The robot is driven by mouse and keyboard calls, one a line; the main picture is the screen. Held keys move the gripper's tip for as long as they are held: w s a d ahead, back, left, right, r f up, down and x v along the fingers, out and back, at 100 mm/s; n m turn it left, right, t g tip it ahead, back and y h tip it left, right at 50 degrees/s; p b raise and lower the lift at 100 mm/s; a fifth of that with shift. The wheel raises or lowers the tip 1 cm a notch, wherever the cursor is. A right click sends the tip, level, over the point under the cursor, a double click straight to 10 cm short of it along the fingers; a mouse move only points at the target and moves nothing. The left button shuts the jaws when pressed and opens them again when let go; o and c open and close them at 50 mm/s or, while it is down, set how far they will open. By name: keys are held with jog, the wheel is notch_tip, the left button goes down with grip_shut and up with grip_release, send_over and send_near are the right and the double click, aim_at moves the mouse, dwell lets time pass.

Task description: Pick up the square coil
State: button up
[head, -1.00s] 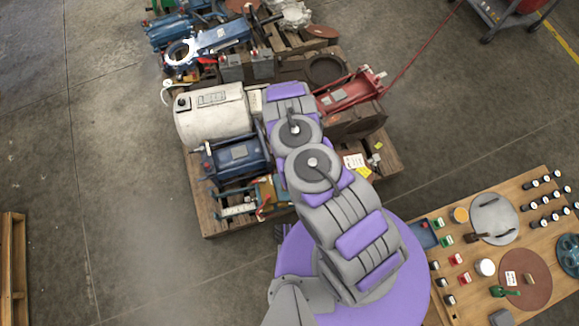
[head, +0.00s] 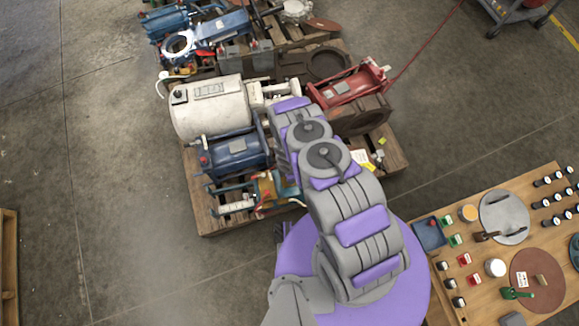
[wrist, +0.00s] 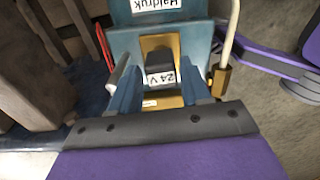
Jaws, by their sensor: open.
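In the wrist view, the square coil (wrist: 159,67) is a small dark block with a white "24 V" label. It sits on a brass-coloured body beneath a teal block (wrist: 160,14) with a "Haldruk" label that appears upside down. My gripper (wrist: 161,84) is open, with one finger on each side of the coil. Whether the fingers touch it, I cannot tell. In the head view, a teal and brass unit (head: 267,188) lies at the pallet's near edge beside my arm. The coil cannot be made out there, and my arm hides my gripper.
The wooden pallet (head: 205,222) is crowded: a white cylinder (head: 210,107), a blue motor (head: 237,153) and a red machine (head: 350,88) stand close by. A wooden table (head: 457,235) with small parts is at the right.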

jog(key=shift+f, duration=0.65)
jog(key=shift+r, duration=0.1)
jog(key=shift+c, duration=0.3)
jog(key=c, duration=0.7)
